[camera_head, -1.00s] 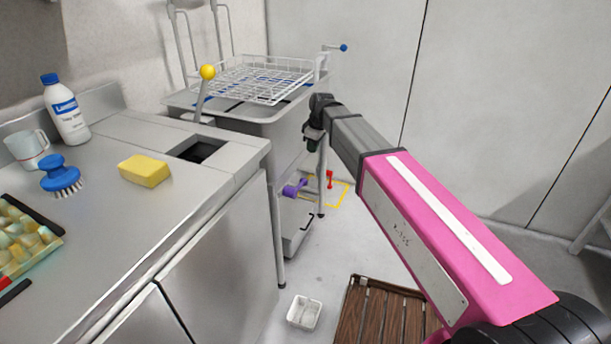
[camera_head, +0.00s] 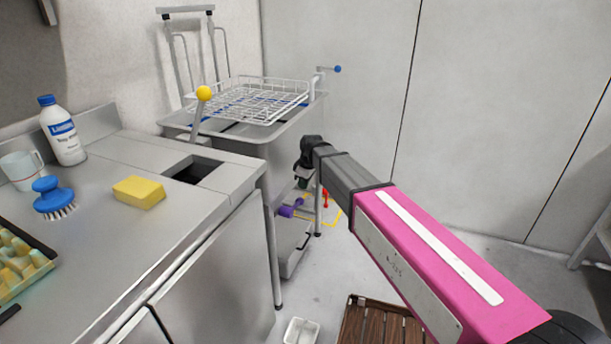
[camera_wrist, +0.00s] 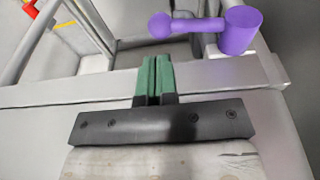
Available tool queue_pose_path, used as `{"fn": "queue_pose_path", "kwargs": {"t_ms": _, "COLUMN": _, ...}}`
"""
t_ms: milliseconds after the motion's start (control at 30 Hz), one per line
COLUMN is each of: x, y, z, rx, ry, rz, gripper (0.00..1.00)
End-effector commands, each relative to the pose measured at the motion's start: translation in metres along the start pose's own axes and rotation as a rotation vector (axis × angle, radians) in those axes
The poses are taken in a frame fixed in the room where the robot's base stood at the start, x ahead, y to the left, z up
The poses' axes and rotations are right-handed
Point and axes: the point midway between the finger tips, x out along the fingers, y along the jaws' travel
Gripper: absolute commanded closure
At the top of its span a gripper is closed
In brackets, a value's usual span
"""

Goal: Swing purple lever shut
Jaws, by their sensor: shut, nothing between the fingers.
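The purple lever (camera_head: 287,211) sits low on the side of the grey sink unit, below the basin, partly behind my arm in the head view. In the wrist view the purple lever (camera_wrist: 205,27) shows at the top right, with a thick round hub on the right and an arm ending in a ball on the left. My gripper (camera_wrist: 155,62) has its green fingers together and empty. In that picture its tips lie just below the lever's ball end, with a visible gap. In the head view my gripper (camera_head: 303,180) is small and partly hidden by the wrist.
A red handle (camera_head: 325,197) and a yellow floor marking (camera_head: 334,217) are beyond the lever. A blue-tipped lever (camera_head: 337,69) is at the rack. The steel counter (camera_head: 105,235) stands left; a slatted wooden crate (camera_head: 372,325) and white tray (camera_head: 301,331) lie on the floor.

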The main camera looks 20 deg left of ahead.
Motion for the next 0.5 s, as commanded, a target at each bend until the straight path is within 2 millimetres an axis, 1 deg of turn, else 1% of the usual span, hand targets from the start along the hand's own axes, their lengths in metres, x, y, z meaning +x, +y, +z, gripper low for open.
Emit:
{"fn": "queue_pose_path", "kwargs": {"t_ms": 33, "x": 0.011, "y": 0.000, "z": 0.000, "rx": 0.000, "ry": -0.001, "rz": -0.002, "gripper": 1.00}}
{"fn": "queue_pose_path", "kwargs": {"t_ms": 200, "x": 0.036, "y": 0.000, "z": 0.000, "rx": 0.000, "ry": -0.001, "rz": -0.001, "gripper": 1.00}}
{"fn": "queue_pose_path", "kwargs": {"t_ms": 333, "x": 0.048, "y": 0.000, "z": -0.001, "rx": 0.000, "ry": 0.000, "rz": 0.000, "gripper": 1.00}}
{"fn": "queue_pose_path", "kwargs": {"t_ms": 500, "x": 0.056, "y": 0.000, "z": 0.000, "rx": 0.000, "ry": 0.000, "rz": 0.000, "gripper": 1.00}}
